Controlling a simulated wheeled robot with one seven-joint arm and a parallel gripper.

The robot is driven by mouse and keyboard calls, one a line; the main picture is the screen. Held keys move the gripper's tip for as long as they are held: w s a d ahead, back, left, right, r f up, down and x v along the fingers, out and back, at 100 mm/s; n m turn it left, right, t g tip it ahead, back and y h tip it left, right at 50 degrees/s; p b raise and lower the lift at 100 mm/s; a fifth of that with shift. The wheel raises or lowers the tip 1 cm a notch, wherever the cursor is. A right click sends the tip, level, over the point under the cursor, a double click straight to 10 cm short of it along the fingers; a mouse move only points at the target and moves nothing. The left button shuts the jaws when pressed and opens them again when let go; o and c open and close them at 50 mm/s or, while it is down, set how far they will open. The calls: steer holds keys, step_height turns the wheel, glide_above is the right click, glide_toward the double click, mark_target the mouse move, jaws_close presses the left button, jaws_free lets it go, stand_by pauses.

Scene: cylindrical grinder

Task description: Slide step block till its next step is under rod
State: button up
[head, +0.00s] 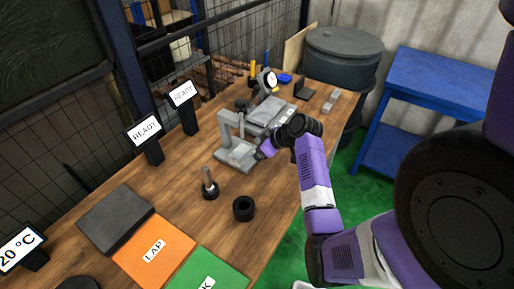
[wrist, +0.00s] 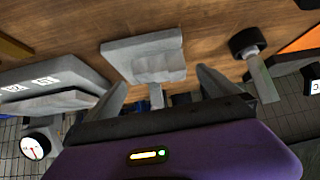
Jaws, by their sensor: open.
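A grey stand (head: 228,132) with an upright post and overhanging arm stands mid-bench. A thin rod (head: 241,128) hangs from the arm over its base. A pale grey block (head: 239,153), which seems to be the step block, sits low on the base; its steps are too small to tell apart. My gripper (head: 262,153) is at the right side of the stand, close to the block. In the wrist view my gripper (wrist: 162,80) is open, with grey stand parts (wrist: 145,48) between and beyond its fingers. Contact and the rod's position over the steps cannot be told.
A grey plate (head: 266,109) and a dial gauge (head: 270,78) are behind the stand. A pin in a black base (head: 209,188) and a black ring (head: 243,208) stand in front. Bare wood lies around the pin.

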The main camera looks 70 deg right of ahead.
mark_target(245, 152)
steer(key=shift+x, duration=2.55)
steer(key=c, duration=2)
steer(key=shift+d, duration=0.2)
